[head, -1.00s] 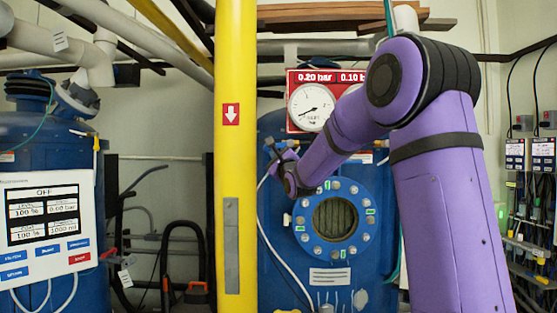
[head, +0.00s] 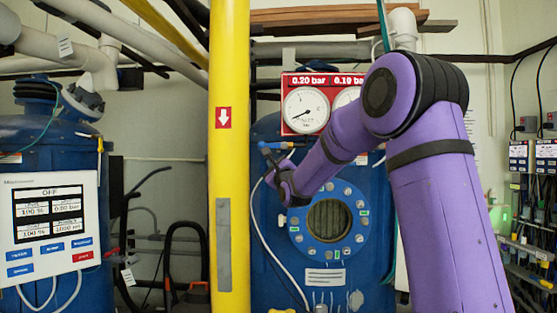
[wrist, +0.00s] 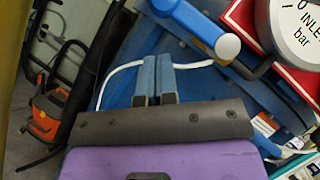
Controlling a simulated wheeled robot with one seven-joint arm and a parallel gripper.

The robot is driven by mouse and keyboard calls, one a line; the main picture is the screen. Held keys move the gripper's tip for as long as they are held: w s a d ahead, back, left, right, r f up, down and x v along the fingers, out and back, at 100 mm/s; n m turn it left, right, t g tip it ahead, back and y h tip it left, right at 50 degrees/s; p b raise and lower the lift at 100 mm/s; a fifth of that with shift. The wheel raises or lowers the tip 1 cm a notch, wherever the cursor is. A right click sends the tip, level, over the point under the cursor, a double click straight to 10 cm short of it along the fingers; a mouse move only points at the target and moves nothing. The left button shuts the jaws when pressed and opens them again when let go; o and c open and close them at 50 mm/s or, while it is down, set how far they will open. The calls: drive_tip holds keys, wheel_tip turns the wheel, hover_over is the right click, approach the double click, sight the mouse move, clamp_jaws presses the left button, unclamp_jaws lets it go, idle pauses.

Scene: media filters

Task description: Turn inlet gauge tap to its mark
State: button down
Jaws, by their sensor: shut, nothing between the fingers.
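The inlet gauge (head: 306,109) is a white dial on a red panel; in the wrist view its face (wrist: 299,28) reads "INLE… bar" at the upper right. The tap's blue handle (wrist: 195,27) lies in the upper middle of the wrist view, with a little brass at its end and a dark stem beside it. In the head view the handle (head: 272,146) is small, below and left of the dial. My gripper (wrist: 156,62) is shut and empty, its fingertips below and left of the handle, apart from it in the picture. I cannot make out the mark.
A yellow pipe (head: 229,180) stands upright just left of my gripper. The blue filter vessel (head: 265,225) with its round flanged window (head: 329,221) is behind my arm. A white hose (wrist: 118,72) passes behind the fingers. A control screen (head: 48,212) is at the left.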

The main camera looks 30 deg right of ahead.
drive_tip(key=s+a+f+n+g+y, duration=0.1)
drive_tip(key=s+a+f+n+g, duration=0.4)
drive_tip(key=s+n, duration=0.4)
drive_tip(key=s+a+f+n+g+y, duration=0.1)
drive_tip(key=s+a+f+n+g, duration=0.4)
drive_tip(key=s, duration=1.7)
drive_tip(key=s+a+f+n+g+y, duration=0.1)
drive_tip(key=s+a+f+n+g, duration=0.4)
drive_tip(key=s+n, duration=0.8)
wheel_tip(320, 180, down, 2)
drive_tip(key=s+g, duration=0.2)
drive_tip(key=shift+s+a+f+n, duration=0.15)
drive_tip(key=shift+s+n, duration=0.2)
drive_tip(key=shift+n, duration=0.05)
